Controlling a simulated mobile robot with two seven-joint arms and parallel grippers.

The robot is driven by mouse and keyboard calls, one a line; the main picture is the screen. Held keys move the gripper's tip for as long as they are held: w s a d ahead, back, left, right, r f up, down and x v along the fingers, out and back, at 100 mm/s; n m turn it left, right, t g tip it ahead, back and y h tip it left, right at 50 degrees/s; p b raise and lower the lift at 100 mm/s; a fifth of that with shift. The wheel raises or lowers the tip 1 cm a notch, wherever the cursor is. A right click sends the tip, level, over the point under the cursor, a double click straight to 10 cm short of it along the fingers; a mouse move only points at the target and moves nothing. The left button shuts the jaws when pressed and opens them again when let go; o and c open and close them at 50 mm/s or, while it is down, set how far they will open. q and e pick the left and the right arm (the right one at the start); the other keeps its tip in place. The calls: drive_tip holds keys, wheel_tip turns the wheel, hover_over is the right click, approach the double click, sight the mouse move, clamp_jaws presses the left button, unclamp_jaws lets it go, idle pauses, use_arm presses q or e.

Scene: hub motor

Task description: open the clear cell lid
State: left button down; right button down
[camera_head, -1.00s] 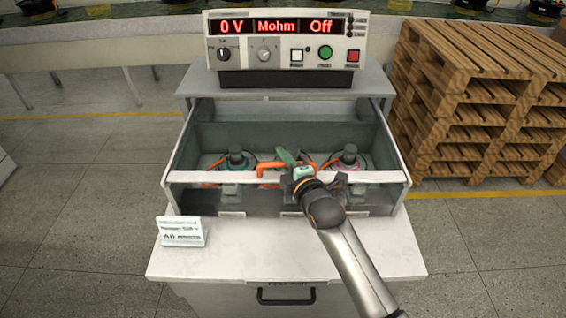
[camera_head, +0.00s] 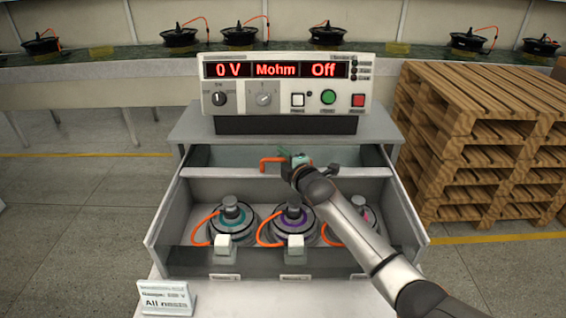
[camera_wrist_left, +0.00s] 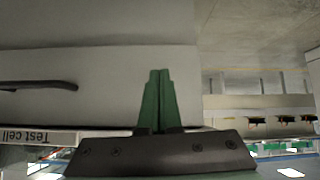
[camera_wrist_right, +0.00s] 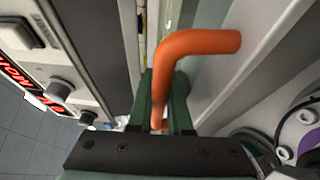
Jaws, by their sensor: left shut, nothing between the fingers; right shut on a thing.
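The clear cell lid (camera_head: 225,157) is swung up and back, away from the front of the test cell (camera_head: 163,228). Its orange handle (camera_head: 272,161) also shows large in the right wrist view (camera_wrist_right: 195,44). My right gripper (camera_head: 290,160) is shut on this handle at the back of the cell; in the right wrist view its green fingers (camera_wrist_right: 160,112) close around the handle's end. My left gripper (camera_wrist_left: 158,75) is shut and empty in the left wrist view, and is outside the head view.
Hub motors with teal (camera_head: 232,215), purple (camera_head: 293,217) and pink (camera_head: 360,215) rings sit in the cell, the pink one partly behind my right arm. The tester (camera_head: 285,85) stands behind the lid. Pallets (camera_head: 480,140) stand at the right. A sign (camera_head: 166,298) stands front left.

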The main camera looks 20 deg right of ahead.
idle(0.3)
drive_tip(key=c, duration=1.1)
unclamp_jaws()
drive_tip(key=p+v, duration=0.1)
drive_tip(key=v, duration=1.1)
drive_tip(key=shift+s+p, duration=0.15)
drive_tip(key=shift+p, duration=0.15)
drive_tip(key=shift+s+f, duration=0.1)
